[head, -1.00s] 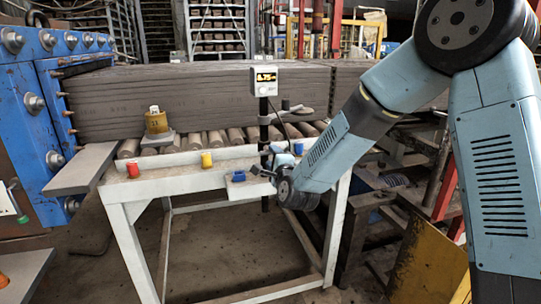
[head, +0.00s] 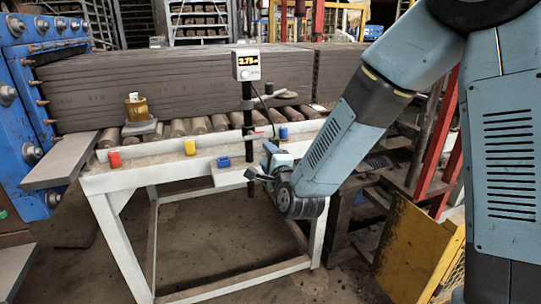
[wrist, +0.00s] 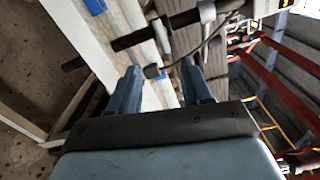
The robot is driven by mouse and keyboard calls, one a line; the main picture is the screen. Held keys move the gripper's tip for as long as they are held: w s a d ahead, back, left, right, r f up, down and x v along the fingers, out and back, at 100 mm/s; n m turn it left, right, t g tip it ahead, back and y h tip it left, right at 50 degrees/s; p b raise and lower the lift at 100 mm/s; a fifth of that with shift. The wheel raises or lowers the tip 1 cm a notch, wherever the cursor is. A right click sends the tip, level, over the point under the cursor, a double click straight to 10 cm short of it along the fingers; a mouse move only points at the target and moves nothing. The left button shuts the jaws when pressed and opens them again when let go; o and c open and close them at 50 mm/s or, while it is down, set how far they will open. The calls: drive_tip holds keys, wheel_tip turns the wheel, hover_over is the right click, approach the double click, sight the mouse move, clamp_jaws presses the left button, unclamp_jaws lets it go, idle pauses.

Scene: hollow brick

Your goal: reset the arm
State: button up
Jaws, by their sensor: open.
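My gripper (head: 258,176) is at the front right edge of the white table (head: 150,176), just right of the black post (head: 247,120) and a small blue block (head: 224,162). In the wrist view, my gripper (wrist: 160,72) has its two blue-grey fingers apart. No object is held between them. The black post and a cable cross the view beyond the fingertips. My arm is bent, reaching down from the upper right of the head view.
A display box (head: 246,65) tops the post. Red (head: 115,160), yellow (head: 190,147) and blue (head: 284,133) pieces sit along the table. Rollers carry a long grey clay block (head: 180,90). A yellow panel (head: 415,245) stands at lower right. The blue machine (head: 30,90) is left.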

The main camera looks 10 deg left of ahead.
drive_tip(key=s+d+r+n+g+h, duration=0.1)
drive_tip(key=d+r+n+g+h, duration=0.2)
drive_tip(key=d, duration=0.7)
drive_tip(key=s+d+r+n+g+h, duration=0.15)
drive_tip(key=d+r+n, duration=0.35)
drive_tip(key=d, duration=0.5)
drive_tip(key=s+d+r+n+g+h, duration=0.3)
drive_tip(key=s+d+n+g+h, duration=0.1)
drive_tip(key=s+d, duration=1.4)
drive_tip(key=s+n+g, duration=0.1)
drive_tip(key=s, duration=0.2)
drive_tip(key=shift+n+h, duration=0.3)
drive_tip(key=shift+h, duration=0.05)
